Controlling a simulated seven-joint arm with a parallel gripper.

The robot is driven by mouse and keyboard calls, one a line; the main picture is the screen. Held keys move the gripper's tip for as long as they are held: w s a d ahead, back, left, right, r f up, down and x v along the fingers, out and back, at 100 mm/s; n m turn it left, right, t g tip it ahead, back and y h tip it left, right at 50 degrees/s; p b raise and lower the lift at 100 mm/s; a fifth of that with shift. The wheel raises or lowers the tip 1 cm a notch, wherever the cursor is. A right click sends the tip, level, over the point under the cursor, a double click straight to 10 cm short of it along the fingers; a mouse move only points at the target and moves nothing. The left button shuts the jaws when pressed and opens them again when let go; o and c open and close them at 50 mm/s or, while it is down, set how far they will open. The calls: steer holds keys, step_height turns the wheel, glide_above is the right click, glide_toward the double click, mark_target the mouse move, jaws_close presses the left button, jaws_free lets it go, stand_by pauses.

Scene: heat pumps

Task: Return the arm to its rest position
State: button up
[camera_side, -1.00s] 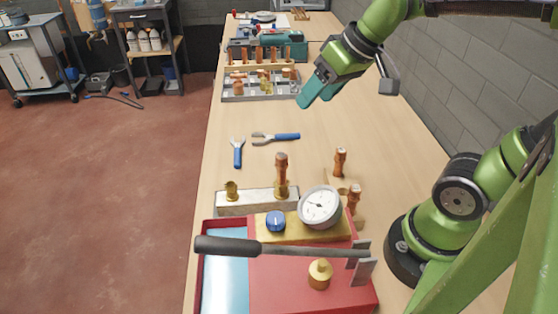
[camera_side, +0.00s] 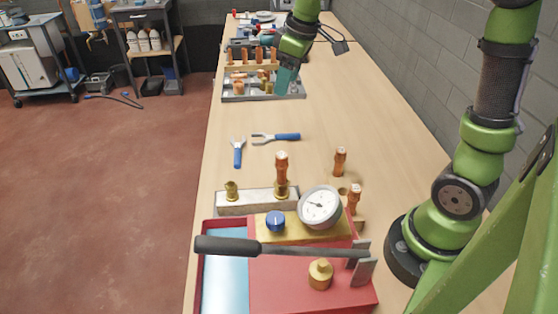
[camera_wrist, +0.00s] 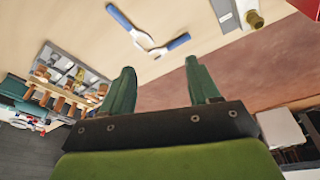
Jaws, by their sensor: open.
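My gripper (camera_side: 287,80) is at the far part of the bench in the side view, over the right end of the grey parts tray (camera_side: 262,97). In the wrist view my gripper (camera_wrist: 160,85) shows two green fingers standing apart with nothing between them. From the side view I cannot tell its exact height above the tray. The tray also shows at the left in the wrist view (camera_wrist: 88,72).
Two blue-handled tools, one (camera_side: 238,153) and another (camera_side: 276,137), lie mid-bench. Nearer stand a metal block (camera_side: 240,203) with fittings, a pressure gauge (camera_side: 320,207) and a red tray (camera_side: 262,282) with a long lever (camera_side: 290,249). Bare bench lies right of the tools.

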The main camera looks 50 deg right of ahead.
stand_by(0.3)
steer(key=s+a+m+t, duration=0.2)
steer(key=s+a+m, duration=0.1)
steer(key=s, duration=0.5)
steer(key=s+a+r+m+t+y, duration=0.1)
steer(key=s+a+m, duration=0.3)
steer(key=s, duration=0.4)
steer(key=shift+s+r+m+t+y, duration=0.15)
steer(key=shift+s+m+t+y, duration=0.2)
steer(key=shift+m+t, duration=0.2)
steer(key=shift+a, duration=0.1)
